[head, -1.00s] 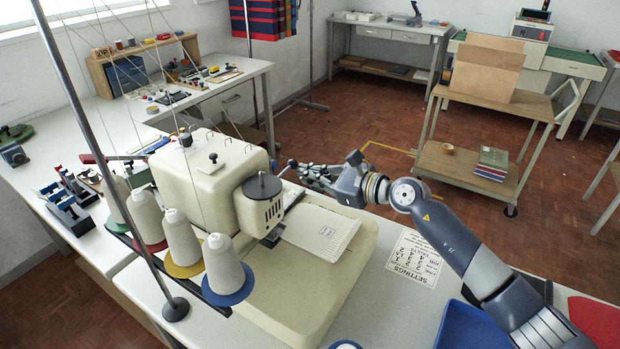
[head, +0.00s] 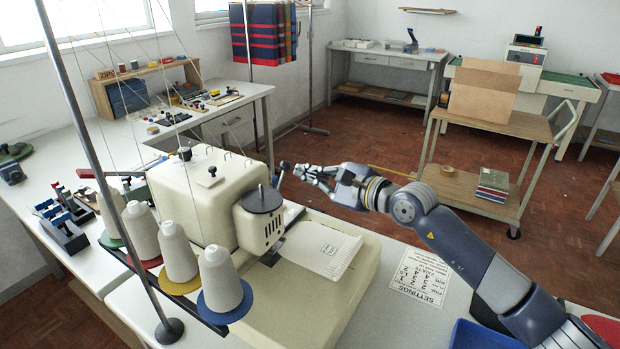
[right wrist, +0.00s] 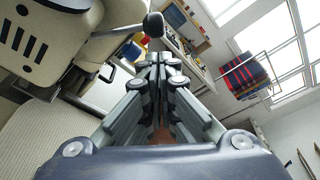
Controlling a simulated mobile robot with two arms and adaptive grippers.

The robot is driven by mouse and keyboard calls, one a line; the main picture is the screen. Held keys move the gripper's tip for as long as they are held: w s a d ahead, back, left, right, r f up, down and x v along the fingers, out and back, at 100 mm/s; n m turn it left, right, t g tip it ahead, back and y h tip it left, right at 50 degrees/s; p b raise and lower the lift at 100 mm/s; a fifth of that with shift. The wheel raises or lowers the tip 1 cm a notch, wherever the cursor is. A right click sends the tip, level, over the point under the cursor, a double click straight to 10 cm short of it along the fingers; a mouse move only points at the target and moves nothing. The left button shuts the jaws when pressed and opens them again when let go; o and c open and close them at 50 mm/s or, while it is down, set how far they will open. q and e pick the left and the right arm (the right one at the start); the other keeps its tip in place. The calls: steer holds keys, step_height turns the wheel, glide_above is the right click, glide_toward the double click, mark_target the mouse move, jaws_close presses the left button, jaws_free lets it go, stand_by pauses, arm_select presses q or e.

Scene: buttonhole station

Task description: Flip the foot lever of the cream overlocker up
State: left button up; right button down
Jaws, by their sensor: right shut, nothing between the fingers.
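The cream overlocker (head: 205,200) stands on the table at left centre in the head view. Its foot lever (head: 283,167), a grey rod with a dark round knob, points steeply up behind the machine's head. In the right wrist view the lever's knob (right wrist: 154,24) shows just beyond the fingertips, its rod running left to the machine. My right gripper (head: 303,172) is just right of the knob in the head view. In the wrist view its fingers (right wrist: 161,62) are together and empty. I cannot tell whether they touch the lever. My left gripper is out of view.
Thread cones (head: 222,280) and a thin pole (head: 95,170) stand in front of the machine. White fabric (head: 318,250) lies on its bed. A settings card (head: 420,277) and a blue bin (head: 485,338) are at right. Open floor lies behind.

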steer(key=v, duration=1.2)
